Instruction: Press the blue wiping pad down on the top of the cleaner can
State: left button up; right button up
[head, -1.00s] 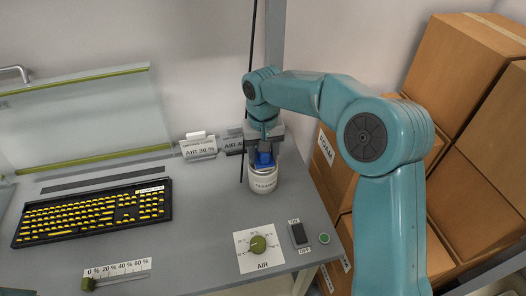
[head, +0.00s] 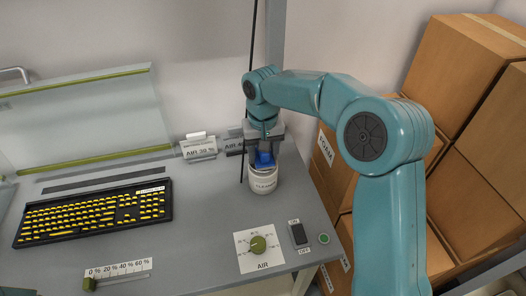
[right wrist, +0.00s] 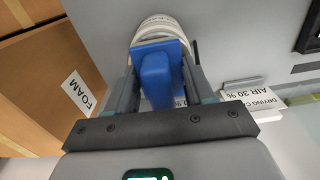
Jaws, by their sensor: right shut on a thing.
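The white cleaner can (head: 263,184) stands upright at the back right of the grey table. My right gripper (head: 265,152) is directly above it, pointing down, shut on the blue wiping pad (head: 264,160). In the right wrist view the blue pad (right wrist: 158,75) sits between the two fingers, with its flat base at the top of the can (right wrist: 160,24). The pad appears to be at the can's top; whether it is pressed down is hard to tell. My left gripper is not in view.
A black keyboard with yellow keys (head: 95,212) lies at the left. An AIR dial (head: 258,245) and an ON/OFF switch (head: 298,233) are in front of the can. Label holders (head: 199,147) stand behind left. Cardboard boxes (head: 470,75) fill the right side.

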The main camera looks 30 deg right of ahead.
jog(key=shift+r+p, duration=2.45)
jog(key=shift+r, duration=0.75)
